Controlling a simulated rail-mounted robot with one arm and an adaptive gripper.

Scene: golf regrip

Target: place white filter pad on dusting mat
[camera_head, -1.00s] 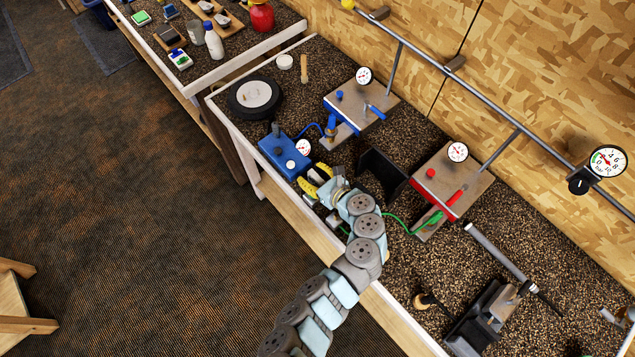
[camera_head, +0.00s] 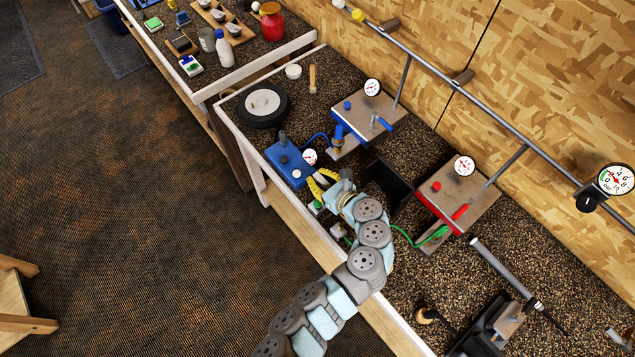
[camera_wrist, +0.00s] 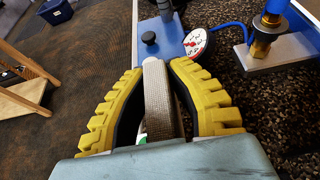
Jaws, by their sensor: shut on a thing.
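My gripper (camera_head: 321,181) is over the bench's front edge, beside the blue box. In the wrist view its two yellow fingers (camera_wrist: 157,75) are shut on a pale, upright, finely textured thing seen edge-on, which I take for the white filter pad (camera_wrist: 157,95). The lower part of the pad is hidden by the fingers and palm. I cannot tell for sure which thing is the dusting mat. A round black disc with a pale centre (camera_head: 243,108) lies flat at the bench's far left end, apart from my gripper.
A blue box (camera_head: 283,158) with a dial stands close to my fingers. Behind are a blue gauge stand (camera_head: 370,108), a black upright bin (camera_head: 385,182) and a red gauge stand (camera_head: 470,190). A small white round lid (camera_head: 293,71) and a wooden stick (camera_head: 312,78) lie near the disc.

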